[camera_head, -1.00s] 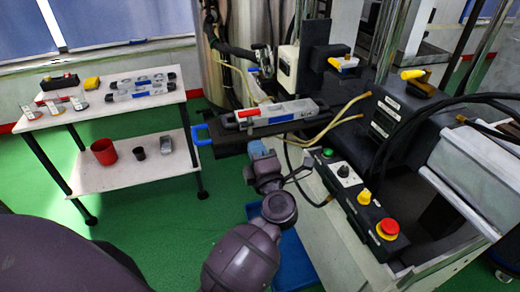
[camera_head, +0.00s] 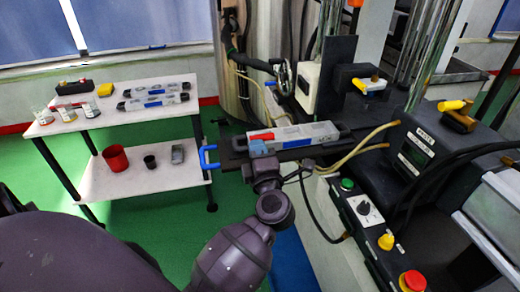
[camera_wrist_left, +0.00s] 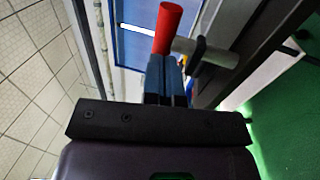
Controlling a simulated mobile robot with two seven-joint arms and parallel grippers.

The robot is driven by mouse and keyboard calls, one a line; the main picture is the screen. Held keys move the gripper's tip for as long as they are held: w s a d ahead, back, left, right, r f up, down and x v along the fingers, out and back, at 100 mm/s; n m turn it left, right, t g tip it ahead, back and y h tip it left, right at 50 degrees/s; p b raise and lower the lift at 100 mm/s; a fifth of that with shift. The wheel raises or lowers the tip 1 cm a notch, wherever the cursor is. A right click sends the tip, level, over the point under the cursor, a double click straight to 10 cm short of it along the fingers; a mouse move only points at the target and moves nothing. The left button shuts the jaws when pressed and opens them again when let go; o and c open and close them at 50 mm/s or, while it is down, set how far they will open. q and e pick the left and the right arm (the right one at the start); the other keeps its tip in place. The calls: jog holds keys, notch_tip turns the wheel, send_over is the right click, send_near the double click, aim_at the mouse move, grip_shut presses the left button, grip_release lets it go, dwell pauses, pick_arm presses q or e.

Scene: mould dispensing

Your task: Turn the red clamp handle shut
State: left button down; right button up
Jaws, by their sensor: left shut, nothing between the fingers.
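The red clamp handle (camera_head: 262,136) shows at the left part of a grey and blue mould (camera_head: 318,132) lying on a dark plate of the machine. In the left wrist view it is a red cylinder (camera_wrist_left: 169,26) just beyond the fingertips, beside a grey rod (camera_wrist_left: 205,52). My left gripper (camera_head: 259,147) is right below the handle in the head view. In the wrist view its blue fingers (camera_wrist_left: 166,75) are together, with nothing between them. I cannot tell whether they touch the handle. My right gripper is not in view.
A blue pull handle (camera_head: 209,157) sticks out left of the plate. Yellow hoses (camera_head: 358,147) run to the mould's right. A control box with a red button (camera_head: 412,281) is in front. A white table (camera_head: 112,118) with more moulds stands at the left, with green floor between.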

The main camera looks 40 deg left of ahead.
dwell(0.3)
pick_arm(q)
jog(key=shift+s+a+m+t+h+p, duration=0.15)
jog(key=shift+m+t+h+p, duration=0.2)
jog(key=shift+p, duration=0.25)
